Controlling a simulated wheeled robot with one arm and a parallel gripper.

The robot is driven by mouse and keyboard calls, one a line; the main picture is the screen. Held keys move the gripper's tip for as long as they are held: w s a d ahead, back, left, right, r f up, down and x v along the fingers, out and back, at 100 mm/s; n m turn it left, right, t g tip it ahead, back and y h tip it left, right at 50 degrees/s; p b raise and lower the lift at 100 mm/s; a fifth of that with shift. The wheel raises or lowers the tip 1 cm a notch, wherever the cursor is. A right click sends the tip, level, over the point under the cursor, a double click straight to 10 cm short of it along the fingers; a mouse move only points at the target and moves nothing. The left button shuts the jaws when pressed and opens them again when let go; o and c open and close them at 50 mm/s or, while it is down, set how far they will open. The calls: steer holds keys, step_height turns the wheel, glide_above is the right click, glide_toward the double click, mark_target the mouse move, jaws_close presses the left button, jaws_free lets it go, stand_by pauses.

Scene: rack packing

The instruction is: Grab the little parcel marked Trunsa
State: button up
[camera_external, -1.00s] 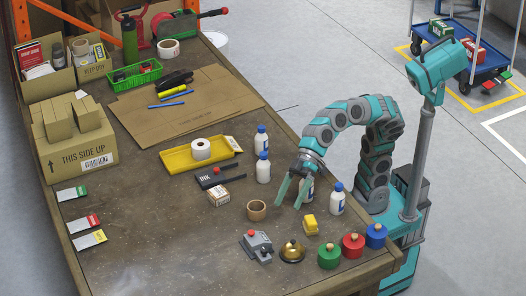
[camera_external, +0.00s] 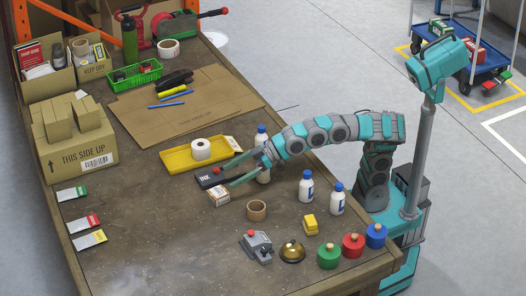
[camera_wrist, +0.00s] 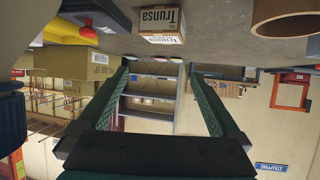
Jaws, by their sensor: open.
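The little parcel marked Trunsa (camera_external: 219,197) is a small tan box with a white label.
White bottles (camera_external: 306,187) stand farther right.

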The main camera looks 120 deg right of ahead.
mark_target(224, 191)
steer(key=shift+f, duration=2.3)
steer(key=x, duration=0.5)
steer(key=shift+p, duration=0.3)
steer(key=shift+c, duration=0.2)
steer(key=c, duration=1.3)
